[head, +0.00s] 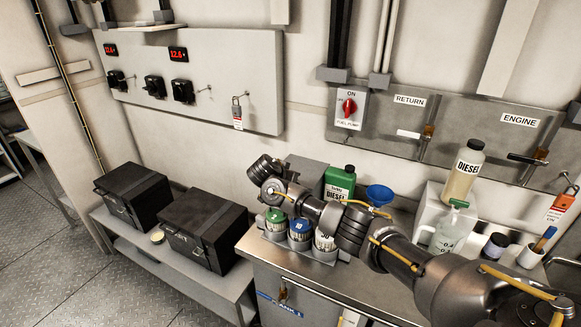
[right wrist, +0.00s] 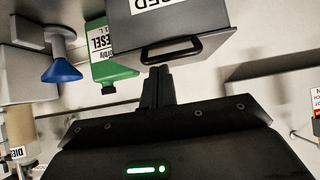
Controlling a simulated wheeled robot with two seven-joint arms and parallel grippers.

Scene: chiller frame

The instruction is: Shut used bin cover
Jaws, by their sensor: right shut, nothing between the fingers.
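The used bin, a dark grey box with a partly visible label, shows in the right wrist view (right wrist: 125,28). That view is turned upside down. A black handle (right wrist: 185,48) is on its dark panel; I cannot tell how far its cover stands open. In the head view the bin (head: 308,170) is mostly hidden behind my right arm. My right gripper (right wrist: 158,72) is shut and empty, its fingertips close to the panel beside the handle; touching or apart, I cannot tell. In the head view my arm hides its fingers. My left gripper is not in view.
Several capped jars (head: 299,232) stand in front. A pale diesel bottle (head: 462,172) stands further right. Two black cases (head: 204,227) sit on the lower bench at left.

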